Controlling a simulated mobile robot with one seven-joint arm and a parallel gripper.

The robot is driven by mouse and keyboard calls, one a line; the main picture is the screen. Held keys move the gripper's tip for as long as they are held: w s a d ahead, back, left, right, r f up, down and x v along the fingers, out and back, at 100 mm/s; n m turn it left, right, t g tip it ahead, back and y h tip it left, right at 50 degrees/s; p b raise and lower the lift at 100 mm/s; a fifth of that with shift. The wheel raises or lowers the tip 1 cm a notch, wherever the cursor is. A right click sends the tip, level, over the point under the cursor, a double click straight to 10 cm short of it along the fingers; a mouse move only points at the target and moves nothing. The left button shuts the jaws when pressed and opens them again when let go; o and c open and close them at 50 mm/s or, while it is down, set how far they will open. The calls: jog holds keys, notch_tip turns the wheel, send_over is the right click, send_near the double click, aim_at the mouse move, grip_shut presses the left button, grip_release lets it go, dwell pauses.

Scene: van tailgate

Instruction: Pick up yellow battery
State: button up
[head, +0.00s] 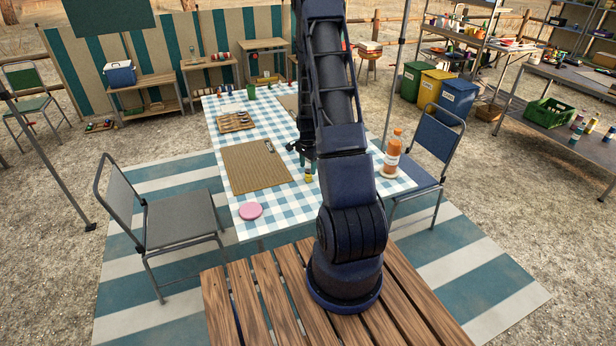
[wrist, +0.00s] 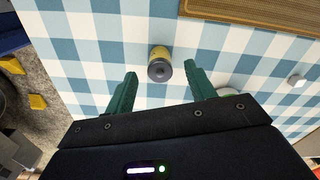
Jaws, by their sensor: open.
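The yellow battery (wrist: 160,64) stands on the blue-and-white checked tablecloth (wrist: 108,40). It has a yellow body and a dark grey top. In the head view the battery (head: 308,177) shows small, just below my gripper. My gripper (wrist: 157,82) is open, with its two green fingers apart. In the wrist view the battery appears between and slightly beyond the fingertips. Nothing is between the fingers that I can see held. In the head view my gripper (head: 303,152) is above the table, partly hidden by my arm.
A woven brown mat (head: 256,166) lies left of the battery. An orange bottle (head: 392,155) stands at the table's right edge. A pink disc (head: 251,211) lies at the near left corner, and a wooden tray (head: 236,122) lies farther back. Chairs stand on both sides.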

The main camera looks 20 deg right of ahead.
aim_at(308, 170)
notch_tip(308, 170, down, 4)
jog(key=shift+d+f, duration=0.1)
jog(key=c, duration=1.1)
jog(key=shift+c, duration=0.2)
